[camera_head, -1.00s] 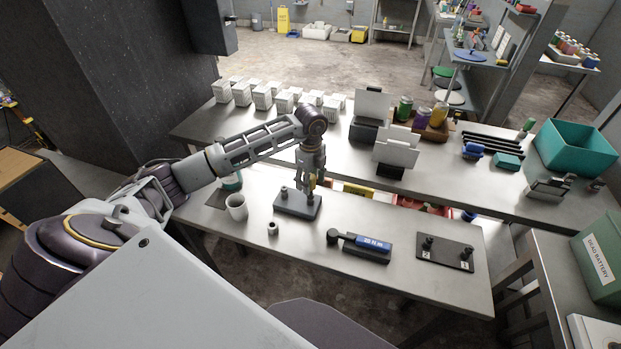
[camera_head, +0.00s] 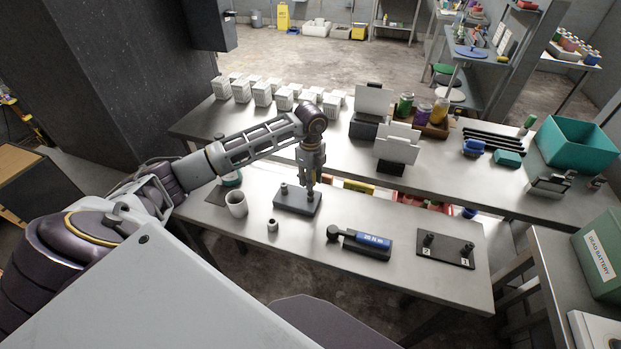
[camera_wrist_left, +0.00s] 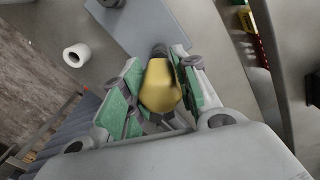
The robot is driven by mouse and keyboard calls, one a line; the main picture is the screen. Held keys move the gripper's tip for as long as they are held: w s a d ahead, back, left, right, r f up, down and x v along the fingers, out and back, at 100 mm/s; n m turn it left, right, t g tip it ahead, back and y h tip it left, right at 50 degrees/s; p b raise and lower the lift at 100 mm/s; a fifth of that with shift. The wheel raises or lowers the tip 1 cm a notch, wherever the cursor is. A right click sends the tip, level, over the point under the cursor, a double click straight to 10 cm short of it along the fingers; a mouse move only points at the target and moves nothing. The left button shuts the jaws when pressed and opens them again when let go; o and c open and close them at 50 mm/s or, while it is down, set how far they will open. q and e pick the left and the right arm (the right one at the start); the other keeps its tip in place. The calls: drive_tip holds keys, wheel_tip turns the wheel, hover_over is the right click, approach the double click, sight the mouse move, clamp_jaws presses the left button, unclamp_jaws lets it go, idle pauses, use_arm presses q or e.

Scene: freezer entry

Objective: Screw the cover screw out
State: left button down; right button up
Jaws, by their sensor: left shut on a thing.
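My left gripper (camera_head: 310,186) is above a dark grey block (camera_head: 291,207) on the front bench. It is shut on a yellow-handled tool (camera_wrist_left: 160,88), which sits between its green pads in the left wrist view. The tool's short grey end points towards the block; I cannot tell whether it touches. A short peg (camera_head: 284,188) stands on the block's left part. A dark hand-held device (camera_head: 364,251) with a blue label lies to the right of the block. I cannot make out the cover screw. My right gripper is not in view.
A white cup (camera_head: 237,204) and a small ring-like part (camera_head: 272,225) stand left of the device. A dark plate (camera_head: 446,252) with two posts marked 2 and 1 lies to the right. The back bench holds white boxes, cans and a teal bin (camera_head: 575,146).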

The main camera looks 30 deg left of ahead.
use_arm(q)
drive_tip(key=shift+r, duration=0.15)
drive_tip(key=shift+r+p, duration=0.6)
drive_tip(key=shift+r, duration=0.2)
drive_tip(key=shift+r, duration=0.25)
drive_tip(key=shift+r+p, duration=1.2)
drive_tip(key=shift+r, duration=0.6)
drive_tip(key=shift+m, duration=0.4)
